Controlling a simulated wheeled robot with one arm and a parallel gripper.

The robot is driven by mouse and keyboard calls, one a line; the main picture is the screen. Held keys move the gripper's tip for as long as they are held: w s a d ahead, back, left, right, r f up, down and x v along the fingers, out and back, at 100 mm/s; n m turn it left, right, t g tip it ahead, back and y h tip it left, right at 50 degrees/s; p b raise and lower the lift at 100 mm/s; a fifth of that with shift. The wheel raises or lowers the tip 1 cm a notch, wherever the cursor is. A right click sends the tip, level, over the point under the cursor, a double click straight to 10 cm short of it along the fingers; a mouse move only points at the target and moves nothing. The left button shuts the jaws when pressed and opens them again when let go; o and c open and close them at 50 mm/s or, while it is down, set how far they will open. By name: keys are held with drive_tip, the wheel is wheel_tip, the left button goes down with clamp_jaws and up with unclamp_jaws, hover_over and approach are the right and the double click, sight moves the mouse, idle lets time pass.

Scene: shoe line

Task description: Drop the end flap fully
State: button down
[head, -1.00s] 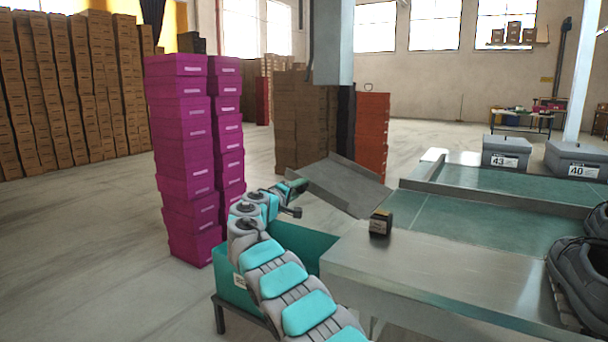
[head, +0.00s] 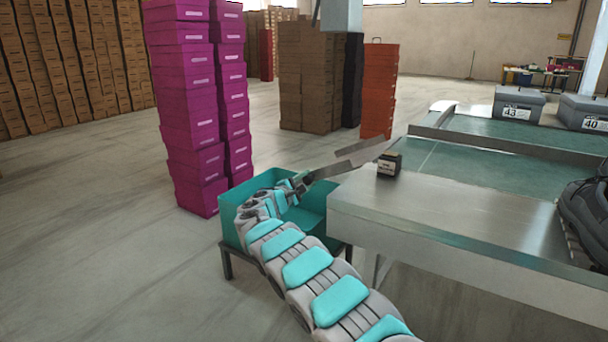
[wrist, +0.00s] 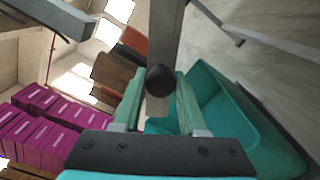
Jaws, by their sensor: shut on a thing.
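The end flap (head: 345,164) is a grey metal plate at the left end of the conveyor table (head: 420,205). In the head view it shows nearly edge-on, sloping down to the left toward my gripper (head: 298,183). In the wrist view the flap (wrist: 166,35) is a narrow grey strip running up from between my fingers. A round black knob (wrist: 160,80) sits between the fingertips of my gripper (wrist: 160,85), which is shut on it. The exact contact is hard to see. The flap's hinge is partly hidden.
A teal bin (head: 235,205) on a stand is below my gripper; it also shows in the wrist view (wrist: 230,120). A small black box (head: 389,164) stands on the table near the flap. Magenta boxes (head: 190,100) are stacked to the left. Open floor lies beyond.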

drive_tip(key=shift+s+d+f+n, duration=0.15)
drive_tip(key=shift+d+f+n, duration=0.1)
drive_tip(key=shift+f, duration=0.2)
drive_tip(key=shift+s+d+f+n, duration=0.1)
drive_tip(key=shift+f+n, duration=0.15)
drive_tip(key=shift+f, duration=0.15)
drive_tip(key=shift+f, duration=0.1)
drive_tip(key=shift+c, duration=2.4)
unclamp_jaws()
drive_tip(key=b+v, duration=0.1)
drive_tip(key=v, duration=0.6)
drive_tip(key=shift+s+a, duration=0.2)
drive_tip(key=shift+s, duration=0.1)
